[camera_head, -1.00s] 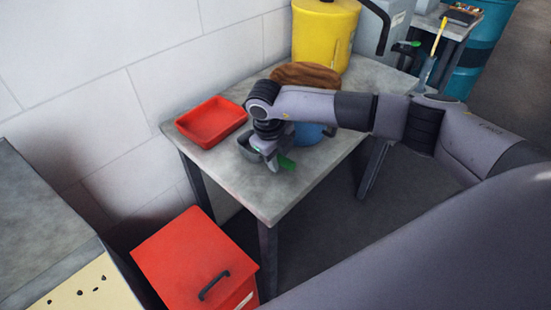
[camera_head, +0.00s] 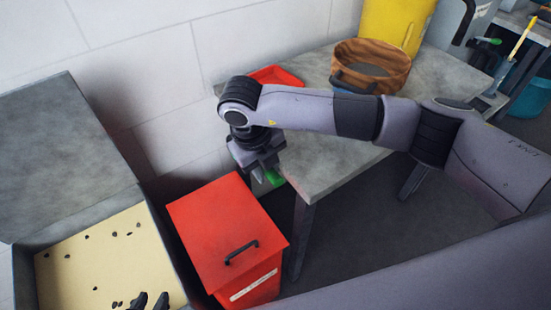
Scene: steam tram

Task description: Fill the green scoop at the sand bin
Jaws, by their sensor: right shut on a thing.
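My right gripper (camera_head: 264,172) is shut on the green scoop (camera_head: 274,178). Only green parts of the scoop show; the rest is hidden by the gripper. The gripper is at the near left end of the grey table, above the red box. The sand bin (camera_head: 28,268) stands at the lower left, its pale sand (camera_head: 95,255) open to view with several dark specks on it.
The red box (camera_head: 228,225) with a black handle stands between the sand bin and the table (camera_head: 330,165).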

